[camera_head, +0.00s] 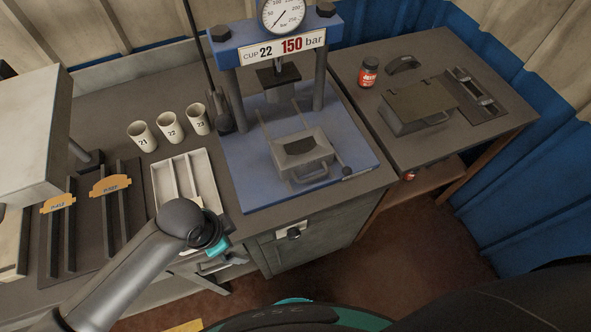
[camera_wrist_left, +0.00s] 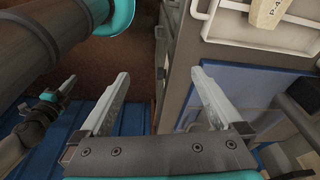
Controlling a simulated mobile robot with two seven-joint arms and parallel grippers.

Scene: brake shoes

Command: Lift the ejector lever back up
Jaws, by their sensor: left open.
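The blue press (camera_head: 240,170) stands on the bench, with a grey mould (camera_head: 300,155) on its base. A short dark lever with a round black knob (camera_head: 347,171) lies low at the base's front right corner, beside a small label; it looks like the ejector lever. My left gripper (camera_head: 218,268) is open and empty in front of the bench edge, left of the press and apart from the lever. Its two spread fingers show in the left wrist view (camera_wrist_left: 160,78). What looks like my right gripper (camera_wrist_left: 48,98) shows small at the left there; its jaw state is unclear.
A white tray (camera_head: 212,203) lies left of the press, with several numbered cups (camera_head: 168,128) behind it. A tall dark handle (camera_head: 200,50) rises at the press's left. A side table (camera_head: 450,140) at right holds a red jar (camera_head: 368,72) and a box-like mould (camera_head: 400,122).

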